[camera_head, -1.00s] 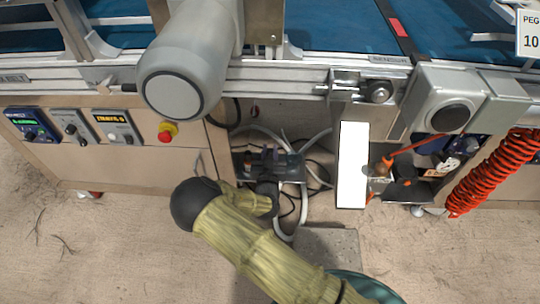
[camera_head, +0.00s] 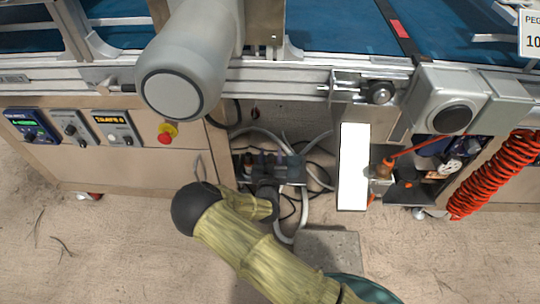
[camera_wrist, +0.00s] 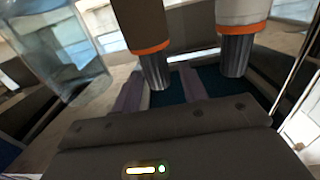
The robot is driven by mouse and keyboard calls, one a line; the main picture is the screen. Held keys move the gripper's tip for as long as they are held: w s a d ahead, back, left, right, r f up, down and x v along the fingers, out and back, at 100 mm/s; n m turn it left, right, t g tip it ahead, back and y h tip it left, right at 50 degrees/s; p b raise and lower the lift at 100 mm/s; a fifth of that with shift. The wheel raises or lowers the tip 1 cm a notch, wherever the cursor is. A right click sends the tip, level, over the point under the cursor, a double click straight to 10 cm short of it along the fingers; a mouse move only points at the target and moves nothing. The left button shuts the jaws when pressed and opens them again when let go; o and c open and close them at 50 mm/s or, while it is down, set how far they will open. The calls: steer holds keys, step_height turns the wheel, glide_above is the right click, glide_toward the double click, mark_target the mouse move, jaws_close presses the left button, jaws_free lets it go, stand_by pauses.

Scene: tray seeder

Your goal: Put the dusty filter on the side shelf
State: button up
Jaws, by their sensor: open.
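In the wrist view, a brown, dirty-looking cylinder (camera_wrist: 138,22) with an orange ring and a ridged grey metal end appears to be the dusty filter. A similar, cleaner white cylinder (camera_wrist: 241,10) is to its right. My gripper (camera_wrist: 161,86) is open. Its fingers appear on either side of the brown cylinder's metal end, with no grip visible; the exact depth between them is unclear. In the head view, my gripper (camera_head: 270,166) is low in the open bay under the machine, partly hidden among cables. The filters cannot be made out there. I cannot tell which surface is the side shelf.
A white upright panel (camera_head: 353,166) stands right of the bay. Right of it is a dark ledge (camera_head: 405,192) with orange-handled tools. A coiled red hose (camera_head: 492,172) hangs further right. A red stop button (camera_head: 167,134) is on the left front. Cables crowd the bay.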

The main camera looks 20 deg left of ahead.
steer(key=p+v, duration=0.3)
steer(key=v, duration=0.9)
steer(key=shift+p, duration=0.4)
steer(key=shift+d+r, duration=0.1)
